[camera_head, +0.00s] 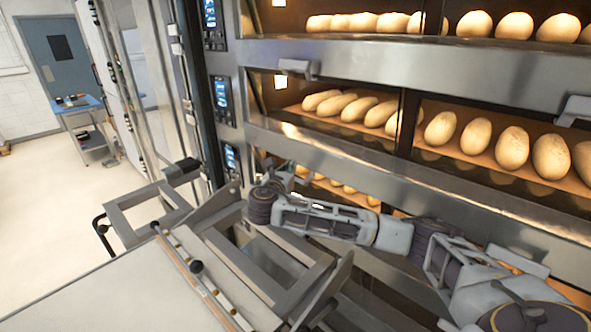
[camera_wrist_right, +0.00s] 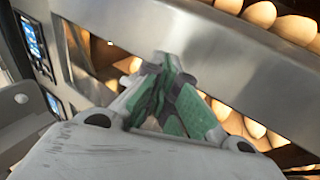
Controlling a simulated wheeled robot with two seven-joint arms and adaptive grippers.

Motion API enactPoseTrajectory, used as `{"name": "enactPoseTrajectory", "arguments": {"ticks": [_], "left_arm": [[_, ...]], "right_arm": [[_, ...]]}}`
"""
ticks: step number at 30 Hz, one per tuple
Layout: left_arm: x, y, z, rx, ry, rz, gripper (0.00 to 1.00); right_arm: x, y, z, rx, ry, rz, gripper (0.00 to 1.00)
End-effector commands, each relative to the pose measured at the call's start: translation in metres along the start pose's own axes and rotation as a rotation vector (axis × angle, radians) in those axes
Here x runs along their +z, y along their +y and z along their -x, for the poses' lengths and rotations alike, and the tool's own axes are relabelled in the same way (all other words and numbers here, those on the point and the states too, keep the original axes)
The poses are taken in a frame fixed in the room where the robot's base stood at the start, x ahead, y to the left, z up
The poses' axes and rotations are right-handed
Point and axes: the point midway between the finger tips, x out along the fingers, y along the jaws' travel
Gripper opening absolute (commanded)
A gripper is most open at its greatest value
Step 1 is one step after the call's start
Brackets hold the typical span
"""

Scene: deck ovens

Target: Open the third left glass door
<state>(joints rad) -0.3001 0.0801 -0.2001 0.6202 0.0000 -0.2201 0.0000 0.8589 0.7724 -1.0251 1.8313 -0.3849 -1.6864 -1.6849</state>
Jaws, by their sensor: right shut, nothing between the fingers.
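The third left glass door (camera_head: 318,178) is low in the head view, with loaves showing behind its glass. My right arm crosses in front of it and hides much of it, including most of its lower part. My right gripper (camera_head: 282,178) is at the door's upper left area, beside the oven's control column. In the wrist view the right gripper (camera_wrist_right: 165,88) has its green-padded fingers together with nothing between them, in front of the steel front and lit glass. I cannot tell whether it touches the door or its handle. The door looks closed. My left gripper is out of view.
The second deck's left handle (camera_head: 298,68) and right handle (camera_head: 575,110) stick out above. Control screens (camera_head: 222,95) line the oven's left side. A metal loader frame (camera_head: 255,265) stands close in front. Open floor (camera_head: 50,200) and a blue-topped cart (camera_head: 77,105) are at left.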

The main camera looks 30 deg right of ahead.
Motion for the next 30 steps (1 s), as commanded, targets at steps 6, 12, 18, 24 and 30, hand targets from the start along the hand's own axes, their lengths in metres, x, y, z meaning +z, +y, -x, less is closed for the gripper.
{"name": "enactPoseTrajectory", "arguments": {"ticks": [6, 12, 18, 24, 30], "left_arm": [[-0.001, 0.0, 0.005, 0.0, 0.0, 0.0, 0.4], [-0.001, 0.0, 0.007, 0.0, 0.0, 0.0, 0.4], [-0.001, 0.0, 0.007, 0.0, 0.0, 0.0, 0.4], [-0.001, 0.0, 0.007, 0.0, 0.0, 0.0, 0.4], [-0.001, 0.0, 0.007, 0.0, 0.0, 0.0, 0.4]], "right_arm": [[0.003, 0.0, 0.014, 0.001, 0.0, 0.0, 0.0], [0.004, 0.0, 0.022, 0.0, 0.0, 0.0, 0.0], [0.003, 0.0, 0.023, -0.001, 0.0, 0.0, 0.0], [0.003, 0.0, 0.023, -0.001, 0.0, 0.0, 0.0], [0.004, 0.0, 0.022, 0.0, 0.0, 0.0, 0.0]]}}
